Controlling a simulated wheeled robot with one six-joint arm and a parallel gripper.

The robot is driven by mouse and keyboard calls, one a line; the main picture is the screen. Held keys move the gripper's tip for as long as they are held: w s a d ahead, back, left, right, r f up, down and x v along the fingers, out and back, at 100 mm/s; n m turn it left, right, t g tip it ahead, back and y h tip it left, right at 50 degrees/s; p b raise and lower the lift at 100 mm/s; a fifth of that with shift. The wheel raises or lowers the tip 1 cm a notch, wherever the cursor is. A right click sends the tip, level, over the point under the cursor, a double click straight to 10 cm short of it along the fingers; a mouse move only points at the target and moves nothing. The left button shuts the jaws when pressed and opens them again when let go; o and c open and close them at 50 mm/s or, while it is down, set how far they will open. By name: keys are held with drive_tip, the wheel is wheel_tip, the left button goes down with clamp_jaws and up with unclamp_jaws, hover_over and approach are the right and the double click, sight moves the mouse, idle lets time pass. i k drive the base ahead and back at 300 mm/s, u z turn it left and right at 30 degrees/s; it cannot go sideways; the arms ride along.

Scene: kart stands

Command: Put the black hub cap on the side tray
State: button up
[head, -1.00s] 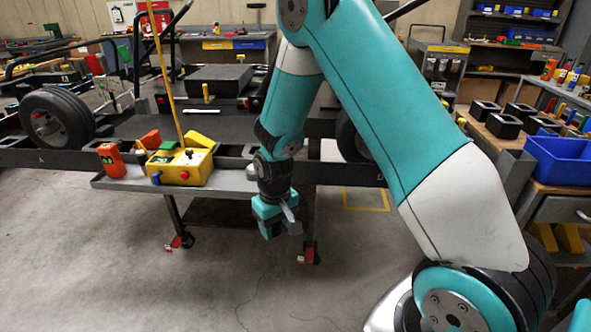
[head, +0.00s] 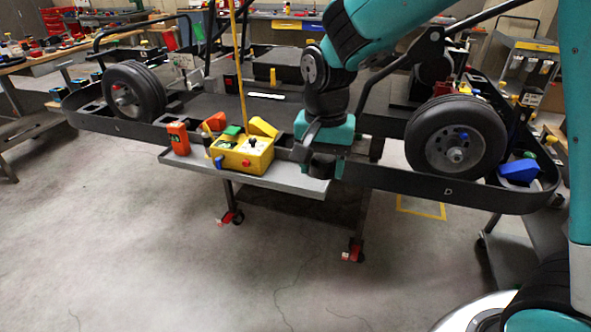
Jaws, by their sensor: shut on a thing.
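The side tray (head: 290,182) is a grey shelf on the near side of the kart stand. My gripper (head: 319,162) is over the right end of the tray, pointing down. It is shut on a small dark piece that fits the black hub cap; its outline is mostly hidden by the fingers and blends with the dark stand rail. I cannot tell whether the piece touches the tray.
A yellow control box (head: 243,155) and an orange bottle (head: 178,139) stand on the tray left of my gripper. Kart wheels (head: 457,138) stand at both sides. The floor in front is clear.

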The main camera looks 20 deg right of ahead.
sight(286, 169)
drive_tip(key=i, duration=0.9)
